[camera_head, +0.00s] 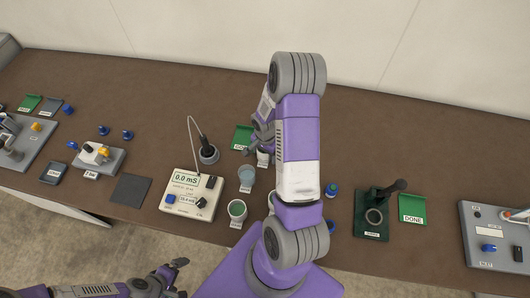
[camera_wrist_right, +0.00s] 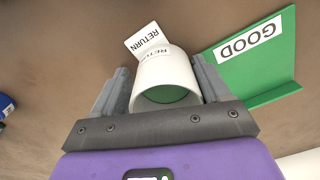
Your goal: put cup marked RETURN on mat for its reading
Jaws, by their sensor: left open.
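The white cup marked RETURN (camera_wrist_right: 165,75), green inside, is between the fingers of my right gripper (camera_wrist_right: 160,88), which look closed against its sides. In the head view the cup (camera_head: 263,158) is partly hidden by my right arm, beside my right gripper (camera_head: 262,138). A RETURN card (camera_wrist_right: 147,40) lies by it; I cannot tell whether the cup is lifted. A plain dark mat (camera_head: 130,190) lies bare left of the meter (camera_head: 188,190), which reads 0.0 mS. My left gripper (camera_head: 175,275) is open and empty at the table's front.
Two more labelled cups, one bluish (camera_head: 246,174) and one green (camera_head: 237,209), stand right of the meter. A dark probe in a holder (camera_head: 208,153) stands behind it. The green GOOD tray (camera_wrist_right: 270,65) is beside the RETURN cup. A dark green stand (camera_head: 371,225) is at right.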

